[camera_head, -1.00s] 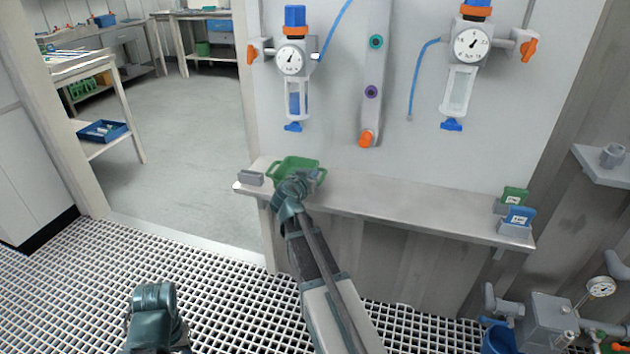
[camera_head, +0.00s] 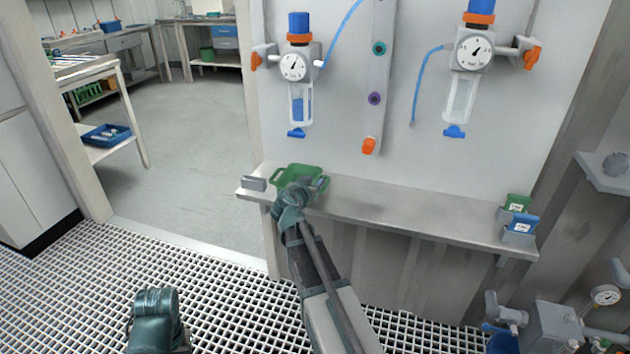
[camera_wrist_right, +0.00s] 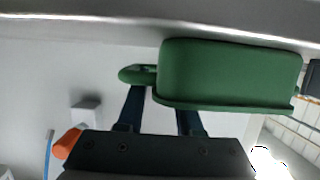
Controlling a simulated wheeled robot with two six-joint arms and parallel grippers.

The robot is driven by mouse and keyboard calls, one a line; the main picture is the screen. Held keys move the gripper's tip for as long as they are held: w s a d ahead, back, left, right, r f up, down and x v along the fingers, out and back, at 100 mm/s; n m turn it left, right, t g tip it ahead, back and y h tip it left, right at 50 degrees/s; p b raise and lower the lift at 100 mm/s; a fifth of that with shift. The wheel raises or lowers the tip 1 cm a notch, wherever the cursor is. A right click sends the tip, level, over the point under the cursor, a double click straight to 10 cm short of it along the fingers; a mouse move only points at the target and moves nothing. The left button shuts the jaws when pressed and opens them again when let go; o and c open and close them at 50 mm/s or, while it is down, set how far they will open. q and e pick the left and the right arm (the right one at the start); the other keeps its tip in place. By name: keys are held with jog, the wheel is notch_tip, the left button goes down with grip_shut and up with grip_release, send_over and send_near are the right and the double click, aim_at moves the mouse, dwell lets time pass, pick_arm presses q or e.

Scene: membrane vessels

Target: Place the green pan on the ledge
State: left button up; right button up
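The green pan (camera_head: 301,173) is a shallow tray with loop handles, at the left part of the grey ledge (camera_head: 410,217). It looks level, on or just above the ledge; contact is hidden. My right gripper (camera_head: 297,190) is at the pan's front side and covers part of it. In the right wrist view the pan's side (camera_wrist_right: 230,75) is close to the ledge edge (camera_wrist_right: 90,20). The two dark fingers of the right gripper (camera_wrist_right: 162,110) stand apart, their tips hidden by the pan's rim and handle. My left gripper (camera_head: 157,305) is low at left, away from the ledge.
A small grey block (camera_head: 253,184) stands left of the pan. Green (camera_head: 516,204) and blue (camera_head: 522,224) cards in holders stand at the ledge's right end. A gauge and filter unit (camera_head: 297,70) hangs above. The ledge's middle is clear.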

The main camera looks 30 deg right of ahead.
pick_arm(q)
notch_tip(320, 180, up, 3)
jog(key=p, duration=0.3)
jog(key=shift+r, duration=0.1)
pick_arm(e)
jog(key=v, duration=1.1)
pick_arm(q)
jog(key=shift+r, duration=0.1)
pick_arm(e)
jog(key=shift+r, duration=0.1)
